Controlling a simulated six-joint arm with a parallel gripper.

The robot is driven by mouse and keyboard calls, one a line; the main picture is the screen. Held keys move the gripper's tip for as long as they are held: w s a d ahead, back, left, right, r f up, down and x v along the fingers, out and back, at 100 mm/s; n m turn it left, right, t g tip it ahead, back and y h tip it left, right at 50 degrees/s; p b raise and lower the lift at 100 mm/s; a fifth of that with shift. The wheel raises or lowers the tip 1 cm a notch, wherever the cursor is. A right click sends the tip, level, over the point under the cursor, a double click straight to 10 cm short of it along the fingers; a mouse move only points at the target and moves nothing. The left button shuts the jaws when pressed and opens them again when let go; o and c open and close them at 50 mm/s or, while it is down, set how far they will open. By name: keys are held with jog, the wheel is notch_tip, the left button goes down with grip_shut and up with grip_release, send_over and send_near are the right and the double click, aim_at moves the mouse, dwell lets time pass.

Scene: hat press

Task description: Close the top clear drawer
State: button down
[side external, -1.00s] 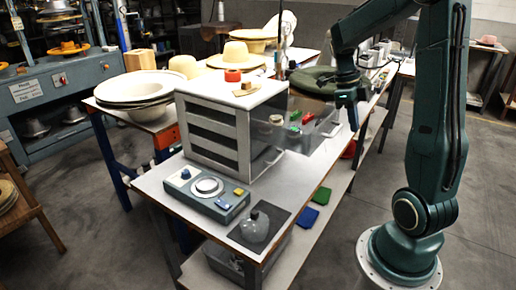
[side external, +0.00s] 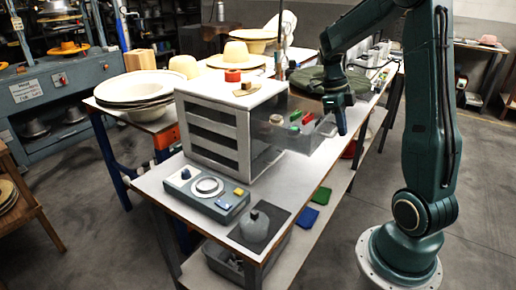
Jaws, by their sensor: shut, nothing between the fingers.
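The top clear drawer (side external: 284,136) stands open, sticking out to the right from the upper part of the white cabinet (side external: 214,130). Small red and green pieces and a grey round item show inside it. My gripper (side external: 342,129) is shut and empty, pointing down at the drawer's outer right end. I cannot tell whether it touches the drawer front. The fingers are small and dark, and part of the drawer's far end is hidden behind them.
A grey control box (side external: 206,192) with a dial and a grey rounded object (side external: 254,226) on a dark mat stand in front of the cabinet. A red item and small blocks sit on the cabinet top. A dark green hat (side external: 318,80) lies behind the drawer.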

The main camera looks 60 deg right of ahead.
jog(key=w, duration=1.4)
jog(key=shift+w, duration=0.4)
jog(key=shift+s, duration=0.15)
